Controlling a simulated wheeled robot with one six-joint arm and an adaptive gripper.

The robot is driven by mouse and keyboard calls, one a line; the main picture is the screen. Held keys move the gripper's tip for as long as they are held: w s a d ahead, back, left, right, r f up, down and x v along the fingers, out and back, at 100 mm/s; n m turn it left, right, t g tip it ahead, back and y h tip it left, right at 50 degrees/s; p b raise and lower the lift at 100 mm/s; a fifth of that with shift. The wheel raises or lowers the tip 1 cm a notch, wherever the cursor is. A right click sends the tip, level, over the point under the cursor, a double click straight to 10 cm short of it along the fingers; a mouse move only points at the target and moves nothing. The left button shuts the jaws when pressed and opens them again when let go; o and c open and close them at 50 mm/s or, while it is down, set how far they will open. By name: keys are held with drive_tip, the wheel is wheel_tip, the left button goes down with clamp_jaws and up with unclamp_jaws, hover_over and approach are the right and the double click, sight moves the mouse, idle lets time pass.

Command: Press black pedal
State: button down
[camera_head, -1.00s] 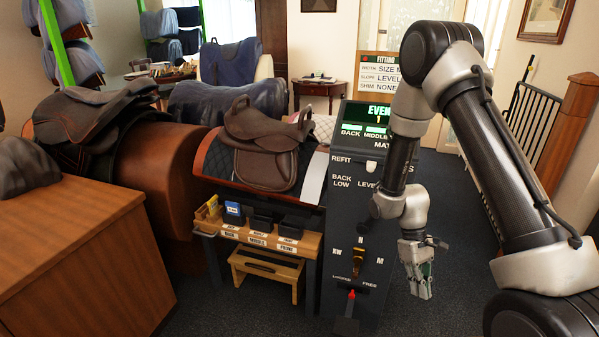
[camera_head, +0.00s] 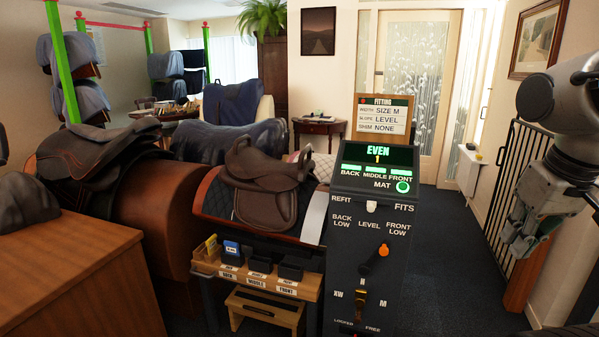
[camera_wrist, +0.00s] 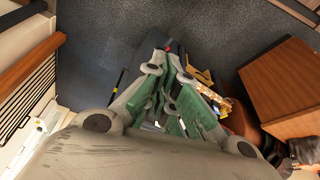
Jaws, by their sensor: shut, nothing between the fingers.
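The dark fitting console (camera_head: 345,225) stands in the middle of the head view, with a lit "EVEN 1" screen (camera_head: 378,154). A lever with an orange end (camera_head: 383,250) and a lower orange-and-black switch (camera_head: 361,298) are on its face. The console's foot is cut off by the bottom edge, and I cannot make out a black pedal in the current views. My gripper (camera_head: 524,238) is at the right, well away from the console, pointing down in front of the black gate. In the wrist view its green-padded fingers (camera_wrist: 168,66) are shut and empty.
A brown saddle (camera_head: 268,185) sits on a stand left of the console. A wooden shelf (camera_head: 262,280) with labelled blocks is below it. A black gate (camera_head: 500,180) and wooden post are at the right. Dark carpet (camera_head: 447,250) is clear between console and gate.

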drive_tip(key=shift+s+d+r+t, duration=0.15)
drive_tip(key=shift+r+t, duration=0.1)
drive_tip(key=shift+r, duration=0.2)
drive_tip(key=shift+s+d+r+t, duration=0.1)
drive_tip(key=shift+r+t, duration=0.15)
drive_tip(key=shift+r, duration=0.15)
drive_tip(key=shift+a+f, duration=0.1)
